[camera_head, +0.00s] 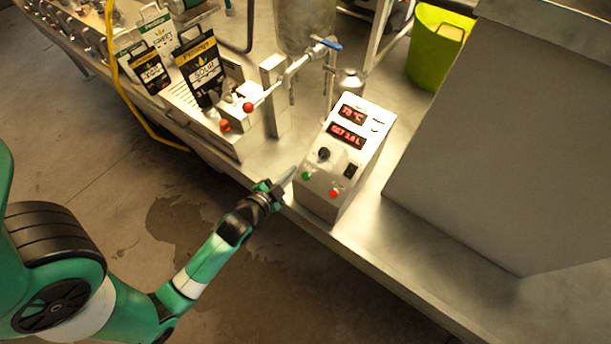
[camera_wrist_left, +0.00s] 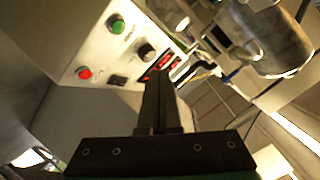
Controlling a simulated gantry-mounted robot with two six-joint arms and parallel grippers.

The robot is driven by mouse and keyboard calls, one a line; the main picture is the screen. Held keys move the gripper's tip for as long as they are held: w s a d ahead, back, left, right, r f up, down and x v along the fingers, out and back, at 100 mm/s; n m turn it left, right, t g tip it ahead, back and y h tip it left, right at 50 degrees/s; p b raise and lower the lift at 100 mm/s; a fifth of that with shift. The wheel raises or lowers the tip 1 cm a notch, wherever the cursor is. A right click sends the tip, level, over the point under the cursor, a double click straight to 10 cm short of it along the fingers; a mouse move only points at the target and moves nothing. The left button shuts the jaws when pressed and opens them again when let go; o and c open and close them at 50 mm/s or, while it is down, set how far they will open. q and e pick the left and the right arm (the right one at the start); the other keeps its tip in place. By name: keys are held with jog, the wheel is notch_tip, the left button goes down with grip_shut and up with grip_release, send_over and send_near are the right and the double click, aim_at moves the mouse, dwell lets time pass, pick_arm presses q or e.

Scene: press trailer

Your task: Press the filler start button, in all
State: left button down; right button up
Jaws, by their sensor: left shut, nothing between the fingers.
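The filler control box (camera_head: 343,155) stands on the steel bench, with two red displays and a knob on its sloped front. Its green button (camera_head: 306,176) is at the lower left of the panel and its red button (camera_head: 333,194) at the lower right. In the left wrist view the green button (camera_wrist_left: 118,27) and the red button (camera_wrist_left: 85,73) are both in sight. My left gripper (camera_head: 289,177) is shut and empty, its tips just left of the green button in the head view. In the left wrist view its fingers (camera_wrist_left: 157,84) point towards the panel, apart from both buttons. My right gripper is out of view.
The bench edge (camera_head: 395,285) runs below the box. A large steel cabinet (camera_head: 490,150) stands to its right. A valve with a blue handle (camera_head: 326,43) is behind it. Printed pouches (camera_head: 200,68) and a red-knobbed device (camera_head: 240,115) stand to the left.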

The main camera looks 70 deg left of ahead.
aim_at(306, 176)
pick_arm(q)
jog(key=w+a+f+b, duration=0.1)
jog(key=w+f+b, duration=0.2)
jog(key=f+b, duration=0.3)
jog(key=shift+w+a+f+b, duration=0.2)
jog(key=shift+a+f+b, duration=0.2)
jog(key=shift+f, duration=0.2)
jog(key=shift+f, duration=0.15)
dwell(1.4)
jog(key=shift+w+a+f, duration=0.1)
jog(key=shift+w+f, duration=0.05)
jog(key=shift+f, duration=0.1)
jog(key=shift+w+a+f+b, duration=0.1)
jog(key=shift+w+f+b, duration=0.05)
jog(key=shift+f+b, duration=0.25)
dwell(0.5)
jog(key=shift+r, duration=0.15)
jog(key=shift+s+d+r+p, duration=0.2)
jog(key=shift+s+r+p, duration=0.15)
jog(key=shift+r+p, duration=0.45)
jog(key=shift+f, duration=0.1)
